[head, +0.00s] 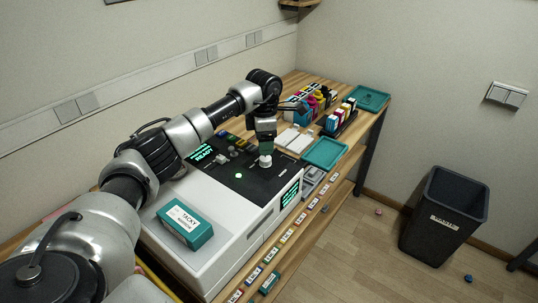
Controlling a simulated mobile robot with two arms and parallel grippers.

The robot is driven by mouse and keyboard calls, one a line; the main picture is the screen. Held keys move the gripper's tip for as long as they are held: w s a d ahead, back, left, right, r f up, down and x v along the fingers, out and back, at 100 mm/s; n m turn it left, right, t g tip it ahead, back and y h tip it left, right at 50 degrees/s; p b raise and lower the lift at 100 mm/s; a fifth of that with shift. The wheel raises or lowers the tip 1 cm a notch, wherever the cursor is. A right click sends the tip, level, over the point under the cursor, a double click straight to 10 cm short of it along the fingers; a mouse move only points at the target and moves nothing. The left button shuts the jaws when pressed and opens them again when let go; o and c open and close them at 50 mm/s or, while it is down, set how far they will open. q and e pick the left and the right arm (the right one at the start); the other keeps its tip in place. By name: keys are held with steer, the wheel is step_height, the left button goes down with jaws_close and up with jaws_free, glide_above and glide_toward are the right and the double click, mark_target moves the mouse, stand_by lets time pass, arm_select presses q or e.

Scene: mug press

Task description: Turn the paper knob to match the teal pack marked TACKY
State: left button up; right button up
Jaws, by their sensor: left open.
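The teal pack marked TACKY (186,223) lies on the near white top of the press (222,231). The press has a dark control panel (236,181) with green lit text reading READY. A pale knob (265,160) stands on the panel's right part; I cannot read a label that names it the paper knob. My left gripper (265,150) points down right over this knob, open. Its fingers are too small to tell whether they touch the knob. Another grey knob (233,153) stands to the left on the panel. My right gripper is not in view.
Teal trays (325,152) lie right of the press and at the table's far end. Coloured bottles or packs (315,102) stand behind. Small labelled tags line the table's front edge. A black bin (442,214) stands on the floor at right.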

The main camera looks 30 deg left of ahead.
mark_target(265, 157)
arm_select(q)
steer(key=f, duration=0.4)
steer(key=shift+d+f+p, duration=0.1)
steer(key=shift+d+p, duration=0.1)
steer(key=shift+p, duration=0.2)
steer(key=shift+f, duration=0.75)
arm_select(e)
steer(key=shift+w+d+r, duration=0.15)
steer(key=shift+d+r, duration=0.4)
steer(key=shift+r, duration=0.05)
arm_select(q)
steer(key=c, duration=0.9)
